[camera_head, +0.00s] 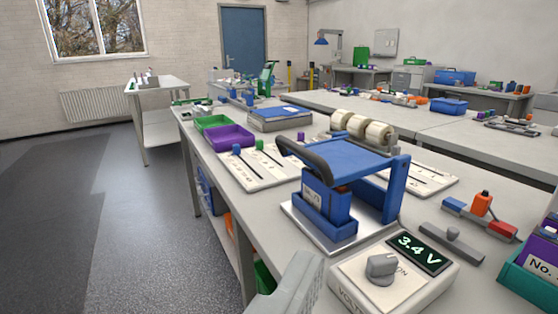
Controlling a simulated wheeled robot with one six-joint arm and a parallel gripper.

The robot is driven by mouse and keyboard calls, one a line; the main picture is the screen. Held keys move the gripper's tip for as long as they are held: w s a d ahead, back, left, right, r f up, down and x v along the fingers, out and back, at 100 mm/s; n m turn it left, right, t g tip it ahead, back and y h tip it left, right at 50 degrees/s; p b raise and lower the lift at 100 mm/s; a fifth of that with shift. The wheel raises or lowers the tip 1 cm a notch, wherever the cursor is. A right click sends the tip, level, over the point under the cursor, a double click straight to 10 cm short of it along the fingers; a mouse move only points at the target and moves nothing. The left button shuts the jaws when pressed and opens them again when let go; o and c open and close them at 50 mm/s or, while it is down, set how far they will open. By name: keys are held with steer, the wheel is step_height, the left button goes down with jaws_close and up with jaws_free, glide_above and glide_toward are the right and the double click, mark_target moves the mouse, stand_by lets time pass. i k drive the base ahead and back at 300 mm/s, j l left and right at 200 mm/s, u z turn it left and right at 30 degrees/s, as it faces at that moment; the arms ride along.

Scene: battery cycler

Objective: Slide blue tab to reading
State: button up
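A white slider board (262,178) with dark slots and printed marks lies on the near bench, left of the blue press. A blue tab (236,149) stands at the far end of its left slot. A green tab (259,144) stands at the middle slot, and a third, blue-purple tab (300,136) is farther right. The printed marks are too small to read. A meter (395,275) at the front shows 3.4 V. A light-grey part that appears to be my gripper (292,288) shows at the bottom edge, well short of the board; its opening is not visible.
A blue press (350,165) with a dark handle holds a blue battery (325,200) just right of the board. Purple (230,136) and green (211,122) trays sit behind the board. A second slider board (432,180) is partly hidden. Open floor lies left of the bench.

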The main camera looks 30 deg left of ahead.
mark_target(236, 148)
steer(key=i+j, duration=0.25)
steer(key=j, duration=0.15)
steer(key=i+j, duration=0.25)
steer(key=j, duration=0.2)
steer(key=i+j, duration=0.25)
steer(key=j, duration=0.15)
steer(key=u, duration=0.05)
